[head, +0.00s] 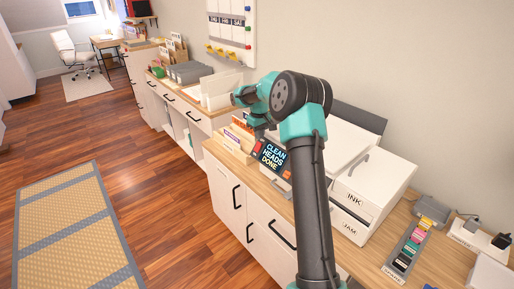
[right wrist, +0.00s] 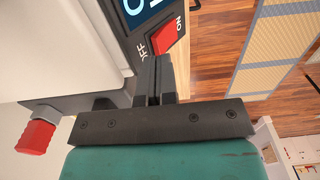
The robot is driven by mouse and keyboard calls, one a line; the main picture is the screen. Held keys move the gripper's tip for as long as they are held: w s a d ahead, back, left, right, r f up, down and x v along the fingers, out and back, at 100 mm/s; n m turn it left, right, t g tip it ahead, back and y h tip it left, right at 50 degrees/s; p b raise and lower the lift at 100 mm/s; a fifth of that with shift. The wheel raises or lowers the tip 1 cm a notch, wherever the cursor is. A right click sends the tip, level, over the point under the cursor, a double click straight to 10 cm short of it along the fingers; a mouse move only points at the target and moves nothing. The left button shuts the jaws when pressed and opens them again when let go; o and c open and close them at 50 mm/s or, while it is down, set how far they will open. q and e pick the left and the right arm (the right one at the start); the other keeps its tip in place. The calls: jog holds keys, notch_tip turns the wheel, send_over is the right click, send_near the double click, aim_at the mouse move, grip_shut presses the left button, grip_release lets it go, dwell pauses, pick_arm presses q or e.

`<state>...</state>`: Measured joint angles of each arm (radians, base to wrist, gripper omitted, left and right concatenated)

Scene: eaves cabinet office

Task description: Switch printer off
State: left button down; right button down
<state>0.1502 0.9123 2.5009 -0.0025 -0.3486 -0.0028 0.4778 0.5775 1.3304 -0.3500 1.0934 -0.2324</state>
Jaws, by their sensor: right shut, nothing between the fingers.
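The printer is a white body with a dark front panel, partly hidden behind my right arm in the head view. Its screen (head: 271,155) reads "CLEAN HEADS DONE". In the right wrist view, a red rocker switch (right wrist: 167,38) sits on the dark panel beside the screen (right wrist: 138,10), between the marks OFF and ON. My right gripper (right wrist: 158,62) is shut and empty, its fingertips close to the switch's lower edge. I cannot tell whether they touch it or which way the rocker is tilted. My left gripper is not in view.
A red knob (right wrist: 36,135) sticks out at the left in the right wrist view. In the head view, a white box marked INK and JAM (head: 372,190) and a strip of coloured cartridges (head: 408,247) stand right of the arm.

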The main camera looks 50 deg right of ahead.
aim_at(259, 143)
jog(key=shift+f, duration=1.35)
dwell(1.6)
jog(key=shift+r, duration=3.55)
jog(key=shift+f, duration=0.1)
